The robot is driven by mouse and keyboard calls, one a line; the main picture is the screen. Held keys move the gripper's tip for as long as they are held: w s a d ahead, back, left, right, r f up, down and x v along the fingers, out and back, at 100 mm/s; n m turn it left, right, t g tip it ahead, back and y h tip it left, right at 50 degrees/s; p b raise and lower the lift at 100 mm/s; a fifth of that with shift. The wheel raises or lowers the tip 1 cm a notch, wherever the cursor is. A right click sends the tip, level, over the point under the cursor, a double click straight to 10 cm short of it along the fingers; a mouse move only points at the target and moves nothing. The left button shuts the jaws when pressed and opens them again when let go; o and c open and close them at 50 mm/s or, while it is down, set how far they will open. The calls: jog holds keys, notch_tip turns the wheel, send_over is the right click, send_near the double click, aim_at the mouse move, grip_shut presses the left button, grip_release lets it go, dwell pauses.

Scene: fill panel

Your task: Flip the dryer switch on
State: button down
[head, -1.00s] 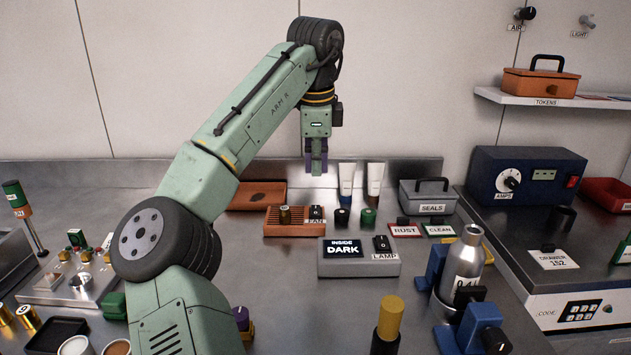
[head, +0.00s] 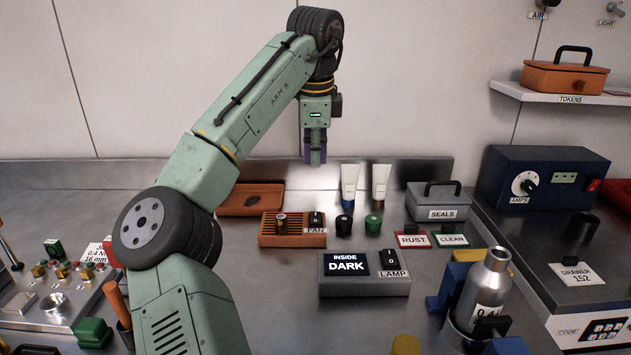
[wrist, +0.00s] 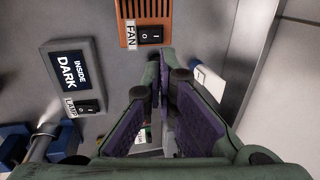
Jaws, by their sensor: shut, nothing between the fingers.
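No switch label in view reads "dryer". An orange grilled box (head: 292,243) carries a black rocker switch (head: 316,219) labelled FAN; that switch also shows at the top of the wrist view (wrist: 150,35). A grey box (head: 345,288) reading INSIDE DARK carries a black rocker switch labelled LAMP (head: 388,259), also in the wrist view (wrist: 88,107). My gripper (head: 315,158) is shut and empty, pointing down above the bench behind the FAN box. Its fingers fill the middle of the wrist view (wrist: 162,72). I cannot tell either switch's position.
Two tubes (head: 381,186) stand behind the FAN box, with dark and green knobs (head: 374,225) in front. An orange tray (head: 234,205) lies at left, a grey SEALS box (head: 436,202) at right. A metal bottle (head: 484,285) stands at front right.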

aim_at(316, 213)
jog(key=p+x, duration=0.2)
jog(key=x, duration=1.1)
jog(key=shift+f, duration=0.15)
jog(key=shift+w, duration=0.2)
